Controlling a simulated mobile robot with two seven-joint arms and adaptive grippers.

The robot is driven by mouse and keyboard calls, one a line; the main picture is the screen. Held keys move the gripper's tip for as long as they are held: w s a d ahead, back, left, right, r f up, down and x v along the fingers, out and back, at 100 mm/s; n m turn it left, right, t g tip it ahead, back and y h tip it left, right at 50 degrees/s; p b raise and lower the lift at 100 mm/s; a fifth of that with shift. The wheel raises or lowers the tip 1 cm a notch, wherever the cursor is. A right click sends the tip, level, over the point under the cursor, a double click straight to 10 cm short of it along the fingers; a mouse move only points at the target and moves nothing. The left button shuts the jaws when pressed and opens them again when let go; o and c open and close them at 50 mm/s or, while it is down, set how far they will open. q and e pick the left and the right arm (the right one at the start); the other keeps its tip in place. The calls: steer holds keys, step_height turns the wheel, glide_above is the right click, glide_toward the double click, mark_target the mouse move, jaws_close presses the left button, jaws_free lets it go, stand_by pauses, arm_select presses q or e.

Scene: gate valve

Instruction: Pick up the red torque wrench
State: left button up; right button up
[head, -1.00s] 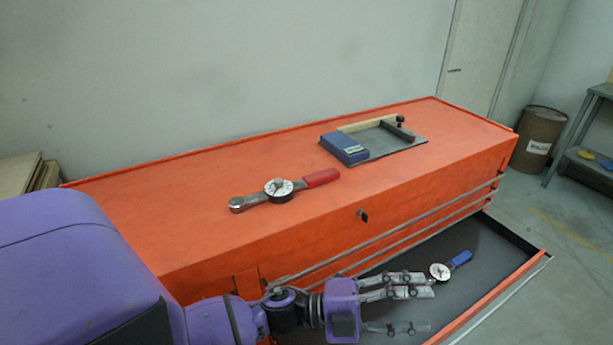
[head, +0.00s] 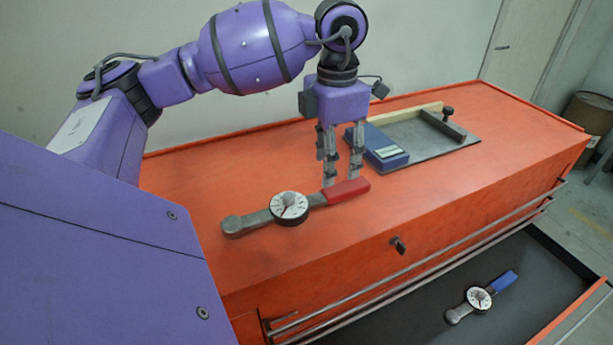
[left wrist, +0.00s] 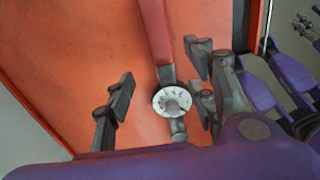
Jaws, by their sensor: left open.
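The red torque wrench (head: 290,208) lies on the orange cabinet top, its red handle toward the right and its metal head toward the left. A round white dial sits mid-length. My left gripper (head: 342,181) is open and points down at the red handle, its fingertips close to it. In the left wrist view, the wrench (left wrist: 155,32) runs between the two spread fingers (left wrist: 158,88), with the dial near them. I cannot tell whether the fingers touch it. Finger-like parts at the upper right edge there look like my right gripper (left wrist: 306,26), too small to read.
A blue box on a grey tray (head: 432,152) with a wooden strip stands behind and right of my left gripper. A blue-handled gauge wrench (head: 478,298) lies in the open drawer below. The orange cabinet top (head: 470,115) has free room at the far right. A brown barrel (head: 590,115) stands beyond.

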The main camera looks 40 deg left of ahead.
mark_target(330, 190)
arm_select(q)
steer(key=f, duration=0.3)
steer(key=f+p, duration=0.1)
steer(key=f, duration=0.3)
steer(key=shift+s+d+f, duration=0.1)
steer(key=shift+d+f, duration=0.1)
steer(key=shift+r, duration=0.1)
jaws_close()
